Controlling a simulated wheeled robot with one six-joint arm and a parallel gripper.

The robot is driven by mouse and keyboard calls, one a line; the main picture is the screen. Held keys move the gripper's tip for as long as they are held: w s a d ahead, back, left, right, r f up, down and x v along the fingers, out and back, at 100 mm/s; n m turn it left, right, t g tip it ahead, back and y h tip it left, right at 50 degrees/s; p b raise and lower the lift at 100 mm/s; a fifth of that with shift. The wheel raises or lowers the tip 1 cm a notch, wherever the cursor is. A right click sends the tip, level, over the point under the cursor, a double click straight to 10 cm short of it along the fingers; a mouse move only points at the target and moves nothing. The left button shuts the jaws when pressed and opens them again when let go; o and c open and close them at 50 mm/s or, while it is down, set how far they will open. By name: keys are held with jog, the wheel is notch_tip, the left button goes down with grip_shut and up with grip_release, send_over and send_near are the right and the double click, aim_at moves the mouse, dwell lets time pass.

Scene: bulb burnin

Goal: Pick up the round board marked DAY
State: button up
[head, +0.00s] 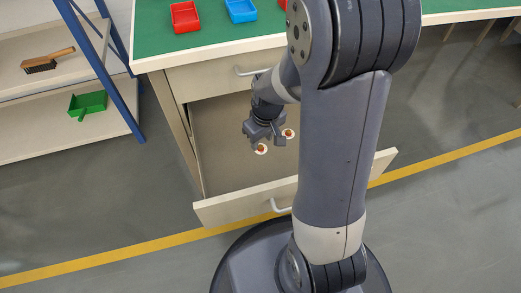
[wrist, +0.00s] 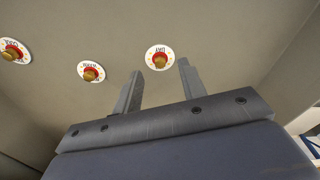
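The round board that seems to be marked DAY (wrist: 151,51) is white with a red and gold knob in its middle. In the wrist view it lies on the drawer floor, just beyond and between my fingertips. My gripper (wrist: 160,70) is open and empty, its two fingers apart. A similar board, apparently marked WARM (wrist: 83,67), lies to its left. In the head view my gripper (head: 264,137) hangs low over the open drawer, close to two round boards (head: 261,150) (head: 288,133). I cannot read their markings there.
A third round board (wrist: 5,49) lies farther left in the wrist view, its marking hard to read. The open drawer's front panel (head: 235,207) and side walls surround the boards. Red (head: 184,17) and blue (head: 241,10) trays stand on the green bench top. A shelf (head: 50,127) stands left.

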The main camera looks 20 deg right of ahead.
aim_at(261, 147)
notch_tip(261, 147, down, 3)
jog(key=shift+w+b, duration=0.1)
jog(key=shift+b, duration=0.35)
jog(key=shift+r, duration=0.1)
grip_shut()
